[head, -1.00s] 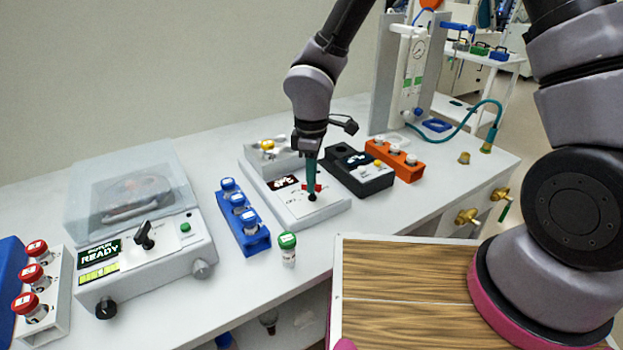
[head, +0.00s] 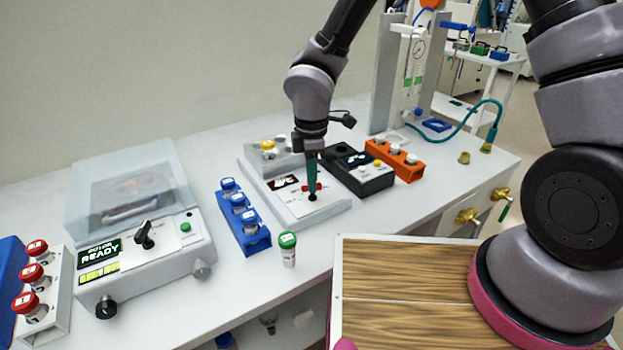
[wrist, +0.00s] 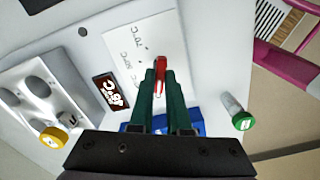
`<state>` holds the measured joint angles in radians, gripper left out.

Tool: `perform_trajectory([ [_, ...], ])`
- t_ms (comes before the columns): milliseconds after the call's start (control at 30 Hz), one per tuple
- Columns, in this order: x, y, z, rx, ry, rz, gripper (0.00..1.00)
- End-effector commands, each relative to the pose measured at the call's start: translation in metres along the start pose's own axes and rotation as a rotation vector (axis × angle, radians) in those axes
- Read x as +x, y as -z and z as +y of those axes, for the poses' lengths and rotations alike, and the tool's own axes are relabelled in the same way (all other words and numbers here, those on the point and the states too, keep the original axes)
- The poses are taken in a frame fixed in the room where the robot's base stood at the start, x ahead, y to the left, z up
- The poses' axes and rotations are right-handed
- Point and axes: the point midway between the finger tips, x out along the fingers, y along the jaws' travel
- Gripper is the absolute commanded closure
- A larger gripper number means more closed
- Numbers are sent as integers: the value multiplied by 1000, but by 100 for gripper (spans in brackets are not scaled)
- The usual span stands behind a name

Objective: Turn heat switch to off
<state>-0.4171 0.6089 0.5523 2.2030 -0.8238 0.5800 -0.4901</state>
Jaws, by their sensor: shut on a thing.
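The heat switch (wrist: 161,68) is a red lever on the white top plate of the heater unit (wrist: 133,45). In the head view the red (head: 319,186) shows beside my fingertips. My gripper (wrist: 156,74) has green fingers and is shut on the switch; in the head view it reaches down to the plate (head: 312,193). The plate has temperature marks, one reading 70°C near the lever's top end. A dark display (wrist: 110,91) beside it shows a °C reading in white and red. My fingers partly hide the lever, so its exact setting is unclear.
A vial block with a yellow-capped vial (head: 268,146) adjoins the plate. A dark box (head: 362,172) and an orange rack (head: 397,160) stand to the right, a blue rack (head: 243,222) and a green-capped vial (head: 288,250) to the left and front. A lidded centrifuge (head: 140,235) stands further left.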

Motion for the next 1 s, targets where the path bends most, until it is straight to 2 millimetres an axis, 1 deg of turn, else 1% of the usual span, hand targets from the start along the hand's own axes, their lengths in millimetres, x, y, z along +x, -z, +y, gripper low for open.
perform_trajectory([
  [133,-1,0,1,-1,-3,1,100],
  [167,-1,0,1,-1,-3,1,74],
  [200,-1,0,1,0,-3,1,58],
  [233,-1,0,1,0,-3,1,55],
  [500,0,0,0,0,-1,1,55],
  [633,-8,0,1,1,-3,2,55],
  [767,-28,0,2,3,-5,2,55],
  [1000,-77,0,2,3,-7,2,55],
])
